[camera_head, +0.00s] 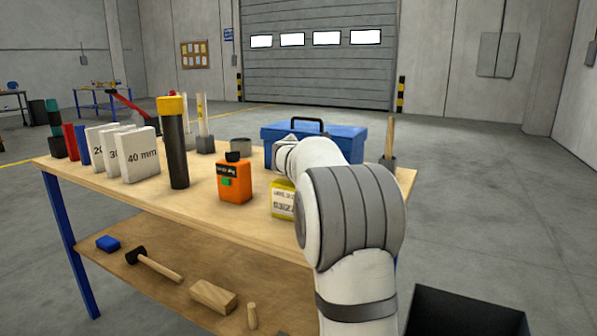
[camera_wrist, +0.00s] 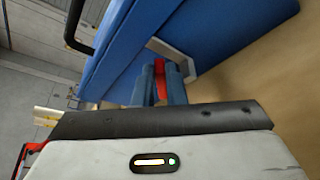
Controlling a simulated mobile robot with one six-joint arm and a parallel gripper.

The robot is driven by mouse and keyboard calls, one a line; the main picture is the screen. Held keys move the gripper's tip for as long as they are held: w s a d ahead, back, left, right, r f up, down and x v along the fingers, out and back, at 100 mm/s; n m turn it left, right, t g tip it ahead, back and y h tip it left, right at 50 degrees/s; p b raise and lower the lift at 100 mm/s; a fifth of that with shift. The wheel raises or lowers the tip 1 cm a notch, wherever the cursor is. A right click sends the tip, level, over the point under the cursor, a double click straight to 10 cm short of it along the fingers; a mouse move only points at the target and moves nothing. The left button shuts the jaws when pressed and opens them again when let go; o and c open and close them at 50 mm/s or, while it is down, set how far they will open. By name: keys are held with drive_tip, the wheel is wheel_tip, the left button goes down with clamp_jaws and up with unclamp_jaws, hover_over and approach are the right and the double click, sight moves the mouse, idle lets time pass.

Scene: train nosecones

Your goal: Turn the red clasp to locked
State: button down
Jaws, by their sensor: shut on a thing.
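The blue toolbox (camera_head: 345,139) stands at the back right of the workbench, with its black handle on top. It fills the upper part of the wrist view (camera_wrist: 215,35). The red clasp (camera_wrist: 160,67) shows as a small red piece between my fingertips, against the toolbox beside a grey metal piece (camera_wrist: 172,51). My gripper (camera_wrist: 161,72) is shut on the red clasp. My fingers cover much of it, so I cannot tell whether it is locked. In the head view, my arm hides the clasp and the fingertips.
An orange box (camera_head: 234,184) and a yellow labelled box (camera_head: 282,202) stand on the bench (camera_head: 115,190) left of my arm. A dark cylinder with a yellow top (camera_head: 174,145) and white blocks (camera_head: 140,158) are further left. A wooden-handled tool (camera_head: 389,140) stands right of the toolbox.

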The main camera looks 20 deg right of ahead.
drive_tip(key=shift+s+d+m+t+b, duration=0.1)
drive_tip(key=shift+d+m+t+b, duration=0.2)
drive_tip(key=shift+b, duration=0.45)
drive_tip(key=shift+a, duration=0.1)
drive_tip(key=c, duration=1.5)
unclamp_jaws()
drive_tip(key=shift+f, duration=0.1)
drive_tip(key=shift+a, duration=0.1)
